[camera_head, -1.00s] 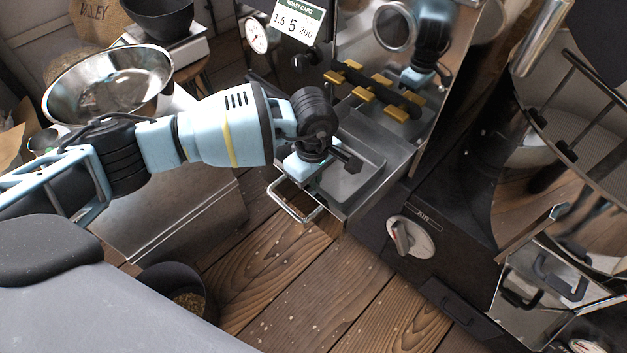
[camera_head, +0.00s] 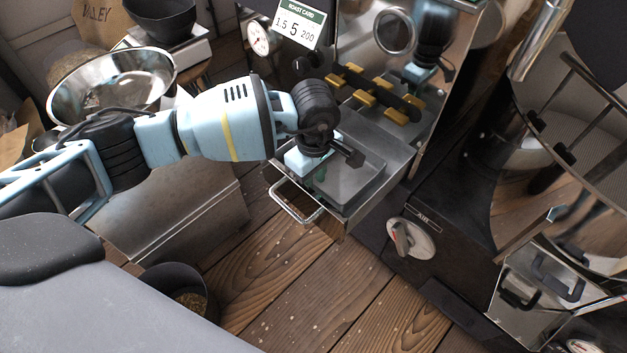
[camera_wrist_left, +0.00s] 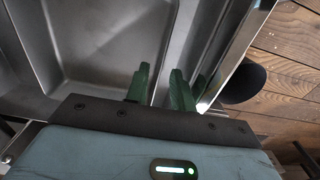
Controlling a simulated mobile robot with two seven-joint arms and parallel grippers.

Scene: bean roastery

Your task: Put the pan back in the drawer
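The pan (camera_head: 368,188) is a shallow grey metal tray. It sits inside the pulled-out drawer (camera_head: 346,218), which has a wire handle (camera_head: 296,203) at its front. My left gripper (camera_head: 320,174) is over the pan's left side, fingers pointing down. In the left wrist view the pan (camera_wrist_left: 105,40) fills the upper left. My arm hides part of the pan's back left. My right gripper is not in view.
A steel bowl (camera_head: 110,85) stands at the left and a dark bin (camera_head: 178,288) below it. A dial (camera_head: 408,238) is on the dark housing to the right.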

